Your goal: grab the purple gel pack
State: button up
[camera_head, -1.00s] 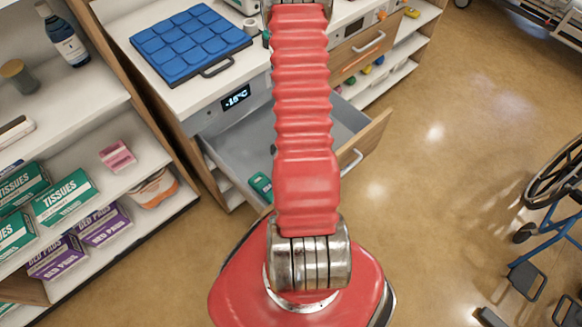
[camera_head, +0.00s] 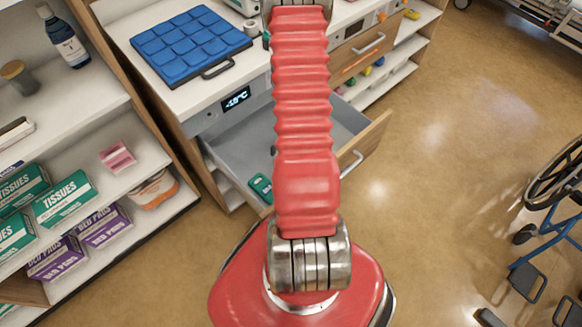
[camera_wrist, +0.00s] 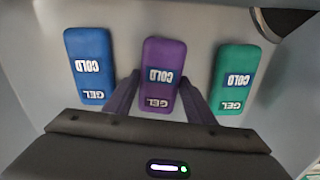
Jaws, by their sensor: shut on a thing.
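The purple gel pack (camera_wrist: 163,62) lies in the middle of a row of three in the wrist view, with white "COLD GEL" lettering. My gripper (camera_wrist: 158,92) has a finger on each side of its lower part and is shut on it. The pack appears to be inside the open drawer. In the head view my red arm hides both the purple pack and my gripper.
A blue gel pack (camera_wrist: 89,66) lies left of the purple one and a green gel pack (camera_wrist: 234,78) right of it, both close. The open drawer (camera_head: 232,150) has walls around them. Shelves (camera_head: 150,150) stand left; a wheelchair (camera_head: 545,240) stands right.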

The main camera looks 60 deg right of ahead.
jog(key=shift+r, duration=0.2)
notch_tip(320, 180, up, 10)
jog(key=shift+f, duration=0.15)
dwell(0.4)
dwell(0.5)
